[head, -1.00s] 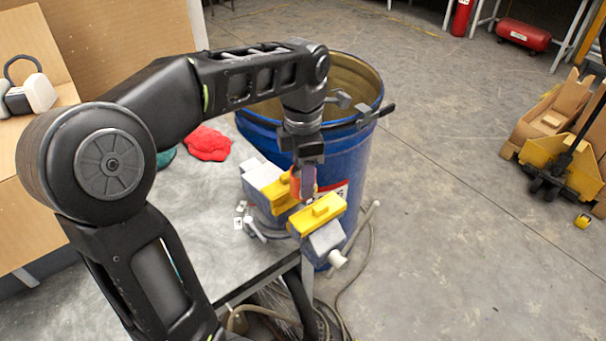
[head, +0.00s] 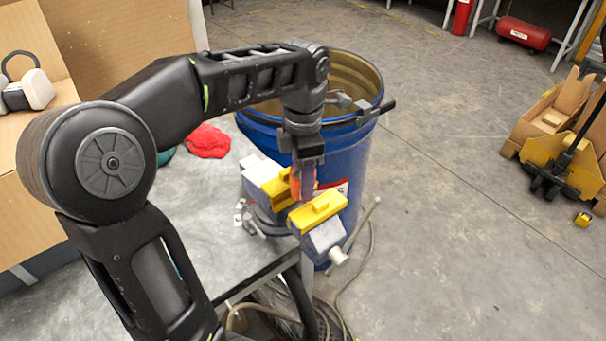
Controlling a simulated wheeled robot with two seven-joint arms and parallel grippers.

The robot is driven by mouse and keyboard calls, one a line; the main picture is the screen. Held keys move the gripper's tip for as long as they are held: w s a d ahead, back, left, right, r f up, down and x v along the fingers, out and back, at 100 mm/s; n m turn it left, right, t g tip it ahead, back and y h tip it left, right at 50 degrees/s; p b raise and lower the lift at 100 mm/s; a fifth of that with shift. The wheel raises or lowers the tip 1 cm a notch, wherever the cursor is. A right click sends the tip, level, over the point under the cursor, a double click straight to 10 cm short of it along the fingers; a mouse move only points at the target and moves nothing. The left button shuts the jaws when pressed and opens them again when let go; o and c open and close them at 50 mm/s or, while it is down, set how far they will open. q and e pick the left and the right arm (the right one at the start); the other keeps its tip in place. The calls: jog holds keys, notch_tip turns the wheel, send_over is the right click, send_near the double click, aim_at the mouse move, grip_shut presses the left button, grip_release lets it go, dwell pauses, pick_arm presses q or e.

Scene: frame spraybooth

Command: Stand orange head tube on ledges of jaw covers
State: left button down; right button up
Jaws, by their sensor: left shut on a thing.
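The vise with yellow jaw covers stands at the table corner. One yellow jaw cover (head: 281,193) is on the far left jaw and the other yellow jaw cover (head: 318,210) is on the near right jaw. My left gripper (head: 306,190) points down over the gap between them. It is shut on the orange head tube (head: 294,184), of which only a small orange part shows beside the fingers. The tube's lower end is hidden, so I cannot tell whether it touches the ledges. My right gripper is not in view.
A blue drum (head: 345,160) stands right behind the vise, close to my left wrist. A red cloth (head: 207,141) lies on the grey table (head: 205,215). A hose hangs below the table corner. Open floor lies to the right, with a yellow pallet jack (head: 560,160) farther off.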

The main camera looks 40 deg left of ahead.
pick_arm(q)
jog(key=shift+f+b, duration=0.6)
jog(key=shift+f, duration=0.3)
jog(key=c, duration=0.6)
grip_release()
jog(key=shift+r, duration=0.1)
notch_tip(320, 180, up, 2)
jog(key=shift+w+r, duration=0.1)
notch_tip(320, 180, up, 5)
jog(key=p, duration=0.3)
jog(key=shift+r+p, duration=0.35)
jog(key=shift+p, duration=0.1)
jog(key=shift+f, duration=0.1)
